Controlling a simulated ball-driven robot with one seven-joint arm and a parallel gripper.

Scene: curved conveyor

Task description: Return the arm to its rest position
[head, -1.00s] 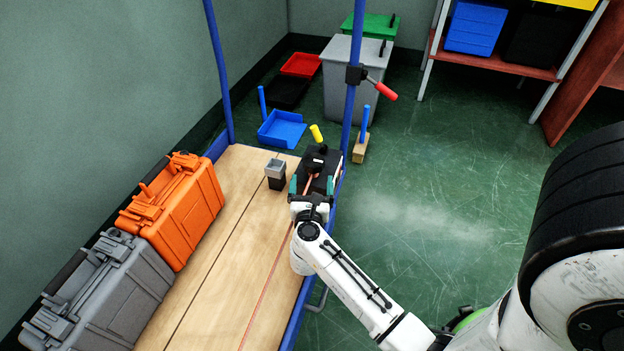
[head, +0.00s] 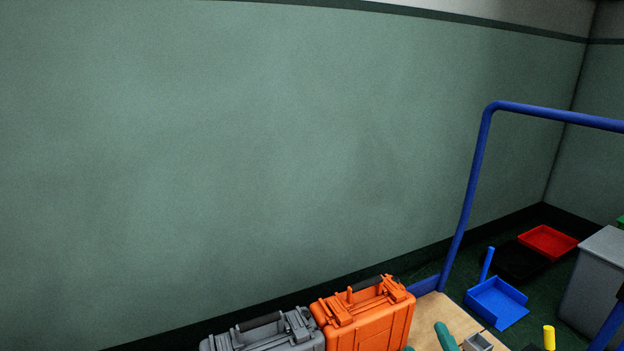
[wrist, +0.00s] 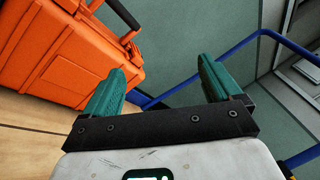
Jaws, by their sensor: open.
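My gripper (wrist: 163,88) shows in the wrist view with its two green fingers apart and nothing between them. An orange case (wrist: 75,55) stands to the left of the fingers in that view, apart from them. The rest of my arm is out of the head view.
A grey case (head: 270,335) stands left of the orange case on the wooden surface (head: 432,312). A small grey box (head: 478,343) is at the bottom edge. A blue frame (head: 470,190) rises at the right.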

